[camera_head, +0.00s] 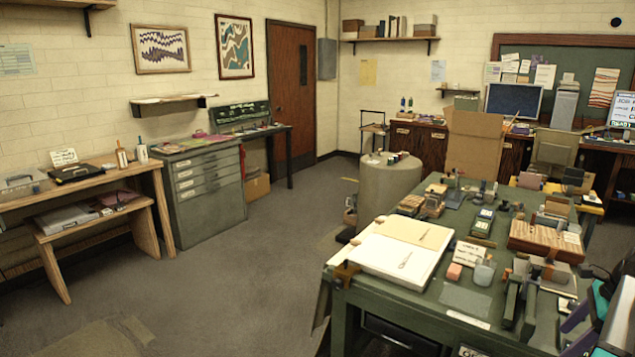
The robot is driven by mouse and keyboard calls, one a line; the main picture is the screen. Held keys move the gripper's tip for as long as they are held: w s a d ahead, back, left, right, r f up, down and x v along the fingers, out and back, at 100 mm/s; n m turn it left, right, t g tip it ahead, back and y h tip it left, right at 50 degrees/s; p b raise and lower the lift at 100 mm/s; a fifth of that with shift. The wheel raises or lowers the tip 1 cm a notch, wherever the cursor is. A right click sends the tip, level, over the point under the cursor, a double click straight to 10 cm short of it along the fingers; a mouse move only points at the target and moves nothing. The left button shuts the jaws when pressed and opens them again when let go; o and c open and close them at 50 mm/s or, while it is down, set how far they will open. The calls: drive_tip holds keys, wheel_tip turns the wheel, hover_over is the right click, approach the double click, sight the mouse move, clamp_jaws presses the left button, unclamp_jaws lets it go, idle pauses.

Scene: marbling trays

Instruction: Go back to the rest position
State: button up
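I cannot make out my gripper in the head camera view. A dark shape with teal and purple parts (598,318) is cut off at the lower right edge; I cannot tell whether it belongs to my arm. A green worktable (390,306) stands at the right front. On its left end lies a wide white tray (380,262) with pale surfaces and two small thin tools on top.
The worktable also holds a pink block (454,271), a clear cup (484,272) and a wood-grained box (545,240). Behind it are a grey drum (388,185) and a cardboard box (473,145). A grey drawer cabinet (205,195) stands left. The floor (240,280) between is open.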

drive_tip(key=w+a+f+n+g+y, duration=0.15)
drive_tip(key=w+a+f, duration=0.25)
drive_tip(key=a+f, duration=0.7)
drive_tip(key=w+a+f+n+g+y, duration=0.15)
drive_tip(key=w+a+f, duration=0.25)
drive_tip(key=a+f, duration=0.6)
drive_tip(key=s+a+f+n+g+h, duration=0.1)
drive_tip(key=s+a+f+n+g, duration=0.2)
drive_tip(key=a+f, duration=0.5)
drive_tip(key=s+a+f+n+g, duration=0.15)
drive_tip(key=s+a+f, duration=0.35)
drive_tip(key=a, duration=0.6)
drive_tip(key=s+a+f+n+h, duration=0.2)
drive_tip(key=s+a+f+n, duration=0.2)
drive_tip(key=s+f+n, duration=0.4)
drive_tip(key=s+a+f+n+h, duration=0.2)
drive_tip(key=s+a+f+n, duration=0.2)
drive_tip(key=s+f+n, duration=0.4)
drive_tip(key=s+n, duration=0.2)
drive_tip(key=shift+s+f+n+h, duration=0.2)
drive_tip(key=shift+f+n+h, duration=0.1)
drive_tip(key=shift+f+n, duration=0.05)
